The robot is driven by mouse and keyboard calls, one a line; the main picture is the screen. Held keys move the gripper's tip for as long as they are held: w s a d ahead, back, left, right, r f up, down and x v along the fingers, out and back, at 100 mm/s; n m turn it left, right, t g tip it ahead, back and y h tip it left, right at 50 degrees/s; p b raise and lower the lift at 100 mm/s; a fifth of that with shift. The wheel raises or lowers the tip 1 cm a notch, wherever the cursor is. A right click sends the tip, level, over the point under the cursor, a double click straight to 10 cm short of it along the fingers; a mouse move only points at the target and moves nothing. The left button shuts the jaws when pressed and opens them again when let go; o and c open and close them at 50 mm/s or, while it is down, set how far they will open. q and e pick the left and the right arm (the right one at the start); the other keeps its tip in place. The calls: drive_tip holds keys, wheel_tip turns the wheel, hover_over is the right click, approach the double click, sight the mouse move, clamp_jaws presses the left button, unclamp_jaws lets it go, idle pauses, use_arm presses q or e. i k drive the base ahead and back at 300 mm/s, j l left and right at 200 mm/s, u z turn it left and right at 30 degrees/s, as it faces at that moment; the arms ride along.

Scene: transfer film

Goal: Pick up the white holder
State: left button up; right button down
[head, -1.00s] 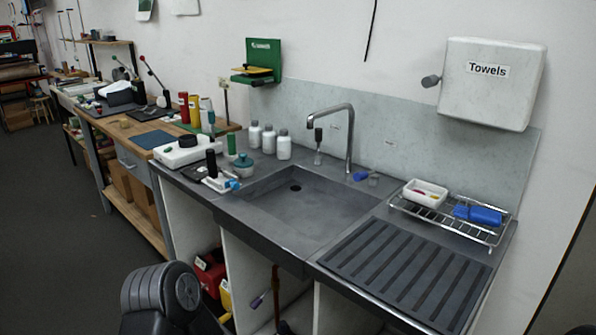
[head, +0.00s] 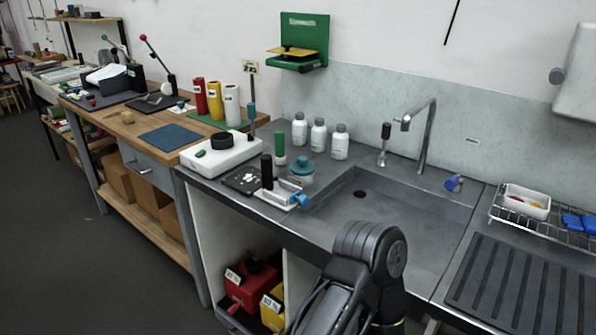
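A small white holder-like piece (head: 283,194) with a blue knob at its right end lies on the counter's front edge, left of the sink. A black upright cylinder (head: 267,171) stands at its left end and partly covers it. A white rectangular dish (head: 526,202) with small coloured items sits on the wire rack at the right. I cannot tell for certain which of these is the white holder. A dark arm link of mine (head: 366,265) rises at the bottom, in front of the sink. Neither gripper is in view.
A white box device (head: 222,153), a green cylinder (head: 280,148), a teal-lidded jar (head: 301,171) and white bottles (head: 319,134) crowd the counter around the small white piece. The sink (head: 395,210) is empty. Red (head: 252,283) and yellow (head: 273,306) containers stand below.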

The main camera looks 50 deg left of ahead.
sight(280, 180)
drive_tip(key=k+j, duration=0.1)
drive_tip(key=j, duration=0.7)
drive_tip(key=k+j+z, duration=0.1)
drive_tip(key=j, duration=0.3)
drive_tip(key=k+j, duration=0.15)
drive_tip(key=j, duration=0.25)
drive_tip(key=k+j, duration=0.1)
drive_tip(key=j, duration=0.3)
drive_tip(key=z, duration=0.05)
